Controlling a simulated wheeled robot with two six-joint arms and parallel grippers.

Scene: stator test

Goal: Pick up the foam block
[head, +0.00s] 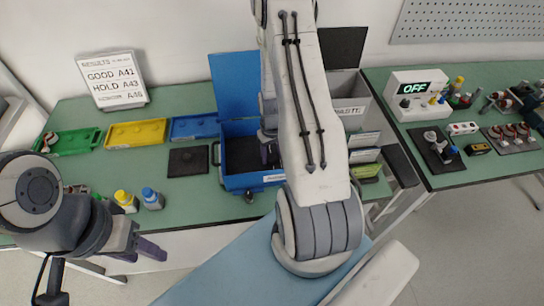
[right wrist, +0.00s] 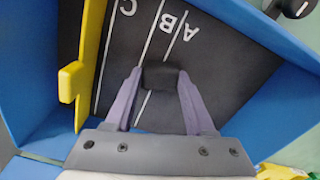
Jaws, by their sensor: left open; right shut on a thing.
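In the right wrist view, a small black block (right wrist: 160,77), which looks like the foam block, sits between the purple fingertips of my right gripper (right wrist: 160,88). The gripper is shut on it, above a dark panel (right wrist: 215,75) with white lines and letters A, B, C. In the head view, my right gripper (head: 269,150) is at the blue box (head: 230,183), mostly hidden by my right arm. I cannot make out the block there. My left gripper (head: 148,247) is open and empty, in front of the table's near edge at left.
A yellow piece (right wrist: 72,82) stands beside the fingers, left. The blue lid (head: 234,82) is raised behind the box. Green (head: 72,142) and yellow (head: 136,134) trays, a dark pad (head: 188,161) and small bottles (head: 126,200) lie left. A grey bin (head: 348,92) stands right.

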